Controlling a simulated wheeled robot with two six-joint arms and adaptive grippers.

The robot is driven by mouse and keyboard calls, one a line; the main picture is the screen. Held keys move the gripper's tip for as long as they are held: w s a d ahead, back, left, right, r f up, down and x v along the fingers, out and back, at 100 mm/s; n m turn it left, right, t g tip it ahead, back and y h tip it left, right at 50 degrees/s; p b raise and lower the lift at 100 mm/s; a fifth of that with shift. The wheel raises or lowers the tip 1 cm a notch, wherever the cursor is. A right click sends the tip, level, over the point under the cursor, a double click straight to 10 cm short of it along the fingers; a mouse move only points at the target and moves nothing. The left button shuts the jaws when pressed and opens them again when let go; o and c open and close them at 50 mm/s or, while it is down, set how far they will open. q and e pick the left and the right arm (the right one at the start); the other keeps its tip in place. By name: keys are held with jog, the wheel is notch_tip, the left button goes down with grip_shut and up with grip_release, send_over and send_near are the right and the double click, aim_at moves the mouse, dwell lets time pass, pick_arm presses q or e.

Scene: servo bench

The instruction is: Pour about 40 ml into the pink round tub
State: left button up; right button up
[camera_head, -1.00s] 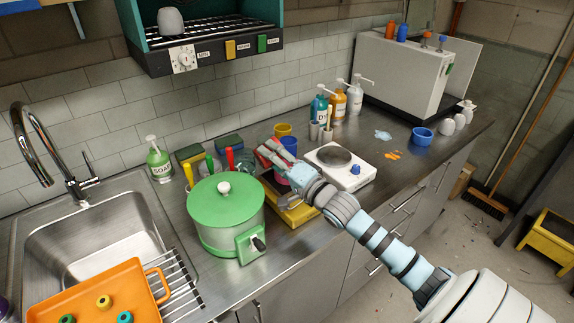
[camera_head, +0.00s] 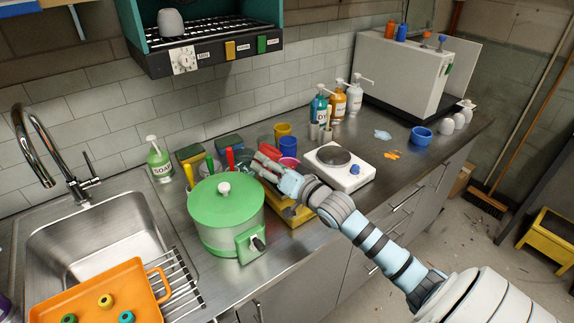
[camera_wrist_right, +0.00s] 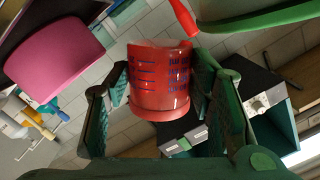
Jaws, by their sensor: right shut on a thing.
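My right gripper (camera_head: 266,165) is shut on a red see-through measuring cup with blue markings, beyond the green pot. In the right wrist view the red cup (camera_wrist_right: 158,82) sits between the two finger pads. I cannot tell how much liquid is in it. The pink round tub (camera_head: 289,162) stands just right of my gripper in the head view, partly hidden by it. It also shows large at the upper left of the right wrist view (camera_wrist_right: 62,48), apart from the cup. My left gripper is not in view.
The green lidded pot (camera_head: 224,215) stands close on the left. A yellow device (camera_head: 300,215) lies below my gripper. A blue cup (camera_head: 288,146), a yellow cup (camera_head: 282,130) and a white hot plate (camera_head: 345,178) are nearby.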

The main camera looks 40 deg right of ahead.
jog(key=a+r+n+p, duration=0.2)
jog(key=p, duration=0.1)
jog(key=a+r+n+p, duration=0.1)
jog(key=r+p, duration=0.1)
jog(key=shift+w+n+h, duration=0.25)
jog(key=shift+n+h, duration=0.05)
jog(key=a+n, duration=0.1)
jog(key=a+n+p, duration=0.1)
jog(key=shift+w+f+n+g, duration=0.1)
jog(key=shift+f+n+g, duration=0.25)
jog(key=shift+n+g, duration=0.05)
jog(key=shift+f, duration=0.1)
